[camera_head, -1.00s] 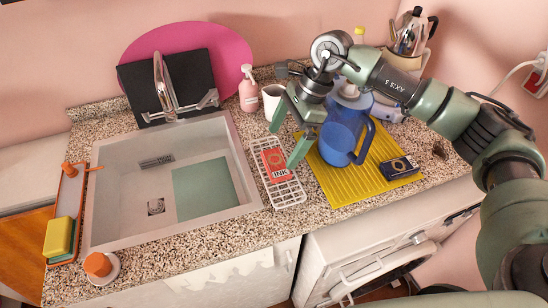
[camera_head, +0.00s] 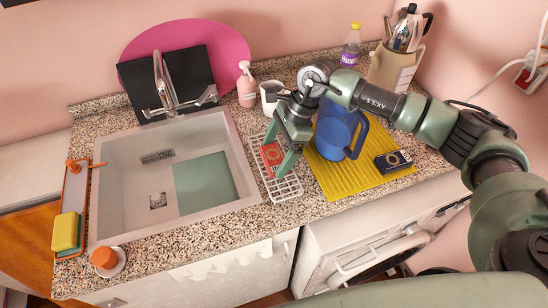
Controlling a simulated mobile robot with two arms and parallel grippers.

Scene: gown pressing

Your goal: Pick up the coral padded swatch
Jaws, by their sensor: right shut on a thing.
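The coral padded swatch (camera_head: 271,156) is a small red-orange pad over the white wire rack (camera_head: 286,192), to the right of the sink. My right gripper (camera_head: 275,160) comes down over it from the upper right. Its green fingers are shut on the swatch, one at the far left side and one at the near right side. The fingers hide part of the swatch. I cannot tell whether it still touches the rack. My left gripper is not in view.
A blue pitcher (camera_head: 337,132) stands on the yellow ribbed mat (camera_head: 336,181) close to the right of my gripper, with a dark box (camera_head: 393,161) beside it. A white mug (camera_head: 269,95) and pink soap bottle (camera_head: 246,88) stand behind. The sink (camera_head: 130,205) is left.

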